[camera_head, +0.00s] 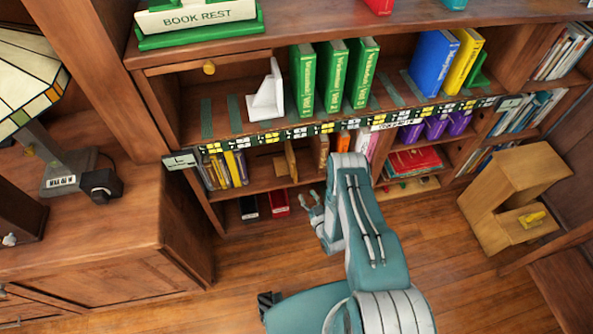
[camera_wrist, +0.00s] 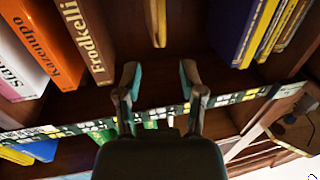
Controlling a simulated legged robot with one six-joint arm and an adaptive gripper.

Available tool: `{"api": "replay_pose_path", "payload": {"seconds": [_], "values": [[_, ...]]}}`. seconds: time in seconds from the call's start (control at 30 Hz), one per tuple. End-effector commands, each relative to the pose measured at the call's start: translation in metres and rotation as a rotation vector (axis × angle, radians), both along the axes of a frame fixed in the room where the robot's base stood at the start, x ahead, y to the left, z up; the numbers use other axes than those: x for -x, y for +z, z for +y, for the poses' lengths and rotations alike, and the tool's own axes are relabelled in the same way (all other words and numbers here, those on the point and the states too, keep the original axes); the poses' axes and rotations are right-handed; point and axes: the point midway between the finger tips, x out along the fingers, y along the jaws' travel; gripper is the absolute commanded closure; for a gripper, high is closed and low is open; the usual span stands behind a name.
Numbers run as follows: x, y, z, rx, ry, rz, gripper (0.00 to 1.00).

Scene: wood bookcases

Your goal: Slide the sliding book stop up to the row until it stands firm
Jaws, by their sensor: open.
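The sliding book stop looks to be the thin upright wooden plate (camera_head: 291,160) on the lower shelf of the bookcase, with a gap on both sides. It also shows in the wrist view (camera_wrist: 157,22), beyond my fingers. A row with a brown book (camera_wrist: 84,40) and an orange book (camera_wrist: 47,45) stands on one side of it. Yellow and dark books (camera_head: 232,169) stand on the other. My gripper (camera_head: 312,205) is in front of the bookcase, below that shelf in the head view. Its fingers (camera_wrist: 159,75) are apart and empty, not touching the plate.
The shelf above holds a white bookend (camera_head: 265,95) and green books (camera_head: 333,77). A patterned label strip (camera_head: 290,132) runs along its front edge. A wooden stand (camera_head: 515,195) is on the floor at right; a cabinet (camera_head: 100,235) is at left.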

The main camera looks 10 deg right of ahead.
Motion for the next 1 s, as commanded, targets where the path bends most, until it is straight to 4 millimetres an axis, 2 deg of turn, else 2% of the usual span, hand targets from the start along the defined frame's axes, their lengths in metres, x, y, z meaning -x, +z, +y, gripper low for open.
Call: {"api": "replay_pose_path", "payload": {"seconds": [0.07,0.17,0.7,0.8,1.0], "values": [[0.005,-0.004,0.001,-0.006,0.000,-0.008,0.49],[-0.001,-0.004,0.003,-0.005,0.002,-0.012,0.49],[-0.089,-0.004,0.020,-0.005,0.001,-0.010,0.49],[-0.097,-0.004,0.021,-0.005,0.001,-0.009,0.49],[-0.101,-0.004,0.022,-0.005,0.001,-0.007,0.49]]}}
